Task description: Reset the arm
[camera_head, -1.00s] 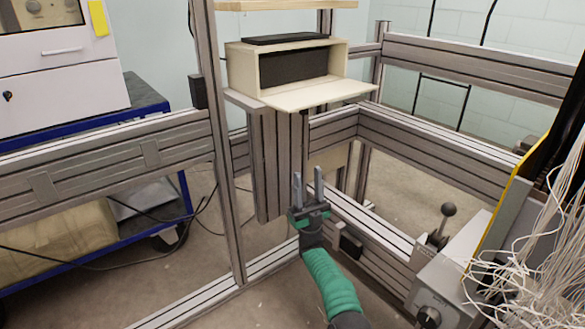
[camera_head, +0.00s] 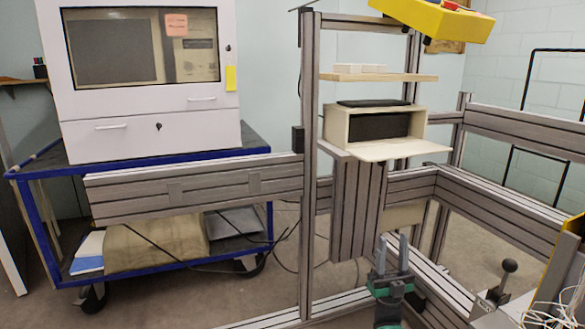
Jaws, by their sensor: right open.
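My right gripper (camera_head: 392,256) is at the lower middle of the head view. Its two grey fingers point up and stand apart, with nothing between them. The green and dark gripper body shows below them, and the arm runs out of the bottom edge. The fingers appear in front of the aluminium frame, below the open cream box (camera_head: 400,150). I cannot tell whether they touch the frame. My left gripper is not in view.
Aluminium posts and rails (camera_head: 310,190) stand around the gripper. A blue cart (camera_head: 50,220) with a white cabinet (camera_head: 150,120) is at the left. A black-knobbed lever (camera_head: 508,267) and white threads (camera_head: 550,315) are at the lower right. A yellow box (camera_head: 440,18) is at the top.

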